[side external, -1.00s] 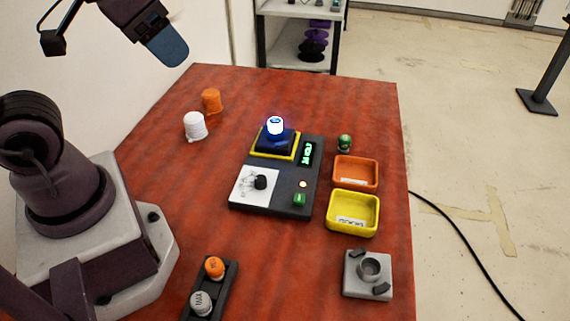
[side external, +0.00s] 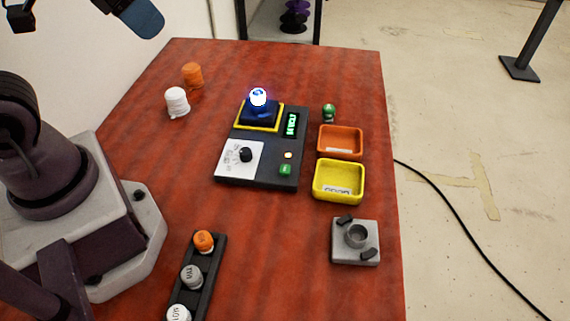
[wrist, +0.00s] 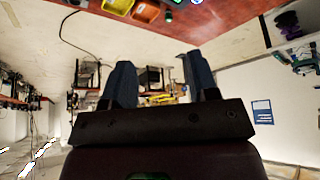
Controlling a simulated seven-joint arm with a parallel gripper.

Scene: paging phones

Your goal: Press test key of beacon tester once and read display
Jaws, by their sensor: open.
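The beacon tester (side external: 262,172) is a dark box on the red table in the side external view. A glowing blue-white beacon (side external: 258,98) sits in its yellow-edged socket. Its display (side external: 292,124) shows green characters too small to read surely. Below are a small lit lamp (side external: 288,155), a green key (side external: 285,170), and a black knob (side external: 245,155) on a white dial plate. My gripper (wrist: 153,80) is open and empty in the wrist view, its two blue fingers apart. It is away from the tester, raised over the room.
An orange tray (side external: 340,143) and a yellow tray (side external: 339,181) stand right of the tester, with a green capped piece (side external: 329,112) behind. A grey fixture (side external: 355,242) is in front. A rack of caps (side external: 196,276) is at front left. White (side external: 177,102) and orange (side external: 192,75) pieces stand at back left.

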